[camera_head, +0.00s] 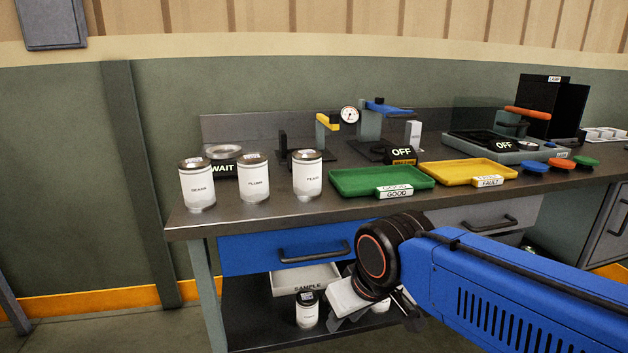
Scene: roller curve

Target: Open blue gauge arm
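The blue gauge arm (388,107) is a flat blue lever at the top of a grey-green stand (370,126) at the back of the bench. It lies roughly level, pointing right. A round dial gauge (350,114) sits just left of it. A black block marked OFF (401,155) stands in front. My gripper (372,314) is low in front of the bench, below the blue drawer and well away from the gauge arm. My own wrist partly hides it, so its opening cannot be made out.
Several white cans, including one (254,180), stand at the bench's left. A green tray (350,183) and a yellow tray (462,171) lie at the front, before the gauge. A yellow arm (328,121) stands left of the dial. A blue drawer (250,252) is below the benchtop.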

